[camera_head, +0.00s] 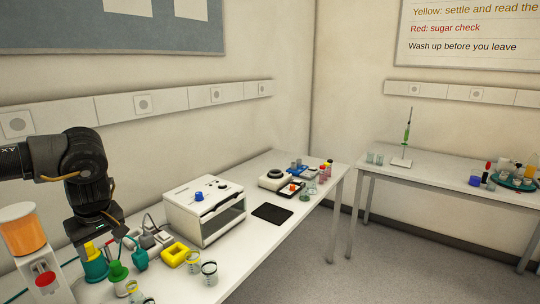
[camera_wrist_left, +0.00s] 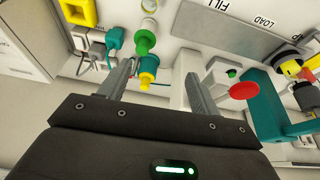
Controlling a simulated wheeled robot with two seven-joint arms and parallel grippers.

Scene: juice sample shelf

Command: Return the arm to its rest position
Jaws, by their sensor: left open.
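My left arm comes in from the left in the head view. Its black gripper (camera_head: 92,228) points down over the near left end of the long white table (camera_head: 262,192). In the left wrist view the gripper (camera_wrist_left: 160,78) is open, its two grey fingers apart. A yellow-topped teal item (camera_wrist_left: 148,76) shows in line with the gap between them; I cannot tell how far beyond the fingertips it is. In the head view the teal item with the yellow top (camera_head: 95,265) stands just below the gripper. My right gripper is not in view.
An orange-filled dispenser (camera_head: 26,232) stands close at the left. A green-capped bottle (camera_head: 118,272), a yellow block (camera_head: 174,254) and several jars crowd the near table. A white box device (camera_head: 204,208) stands further along. A second table (camera_head: 440,175) is at the right; floor lies between.

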